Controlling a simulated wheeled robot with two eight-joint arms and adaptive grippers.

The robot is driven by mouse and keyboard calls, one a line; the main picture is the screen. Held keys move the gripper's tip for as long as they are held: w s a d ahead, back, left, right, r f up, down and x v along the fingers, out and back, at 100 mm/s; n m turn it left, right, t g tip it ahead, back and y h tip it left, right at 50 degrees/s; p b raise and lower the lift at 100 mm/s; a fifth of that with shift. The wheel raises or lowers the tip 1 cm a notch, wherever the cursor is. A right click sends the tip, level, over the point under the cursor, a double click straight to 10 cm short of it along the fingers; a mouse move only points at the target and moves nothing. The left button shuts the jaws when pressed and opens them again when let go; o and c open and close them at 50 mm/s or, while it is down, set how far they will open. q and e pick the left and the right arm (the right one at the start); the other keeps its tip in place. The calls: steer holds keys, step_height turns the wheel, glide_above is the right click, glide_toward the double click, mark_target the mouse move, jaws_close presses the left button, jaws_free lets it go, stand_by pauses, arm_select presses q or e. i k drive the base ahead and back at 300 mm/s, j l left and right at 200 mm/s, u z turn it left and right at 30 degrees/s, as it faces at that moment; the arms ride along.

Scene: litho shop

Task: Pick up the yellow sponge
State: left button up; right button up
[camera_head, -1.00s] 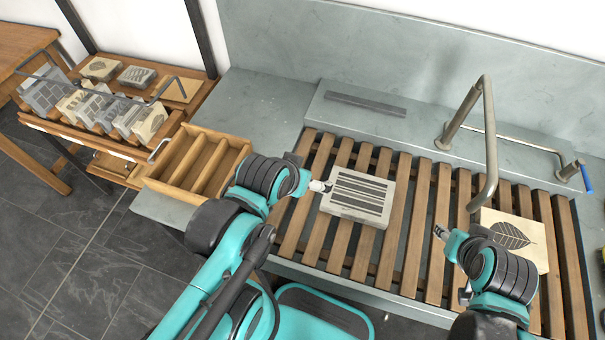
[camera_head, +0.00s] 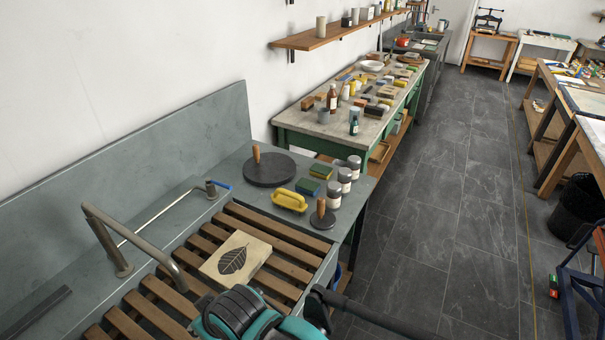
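A yellow block with a raised handle-like top (camera_head: 289,201) lies on the grey bench top just beyond the slatted rack. Two smaller green-and-yellow sponge-like blocks, one nearer (camera_head: 308,187) and one farther (camera_head: 321,171), lie behind it. I cannot tell for sure which of these is the yellow sponge. My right arm's wrist (camera_head: 237,310) shows at the bottom edge, well short of these blocks. Its fingertips cannot be made out. My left gripper is out of the picture.
A black disc with a wooden handle (camera_head: 269,169), a smaller handled disc (camera_head: 322,216) and several lidded jars (camera_head: 334,194) crowd around the blocks. A leaf-print block (camera_head: 235,258) lies on the slatted rack (camera_head: 205,240). The bent metal pipe (camera_head: 130,235) stands left. Open floor lies right.

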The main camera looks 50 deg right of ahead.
mark_target(324, 172)
steer(key=k+z, duration=0.35)
steer(key=k+l+z, duration=0.15)
steer(key=z, duration=0.25)
steer(key=i+l+z, duration=0.15)
steer(key=z, duration=0.2)
steer(key=i+l+z, duration=0.1)
steer(key=i+z, duration=0.45)
steer(key=z, duration=0.15)
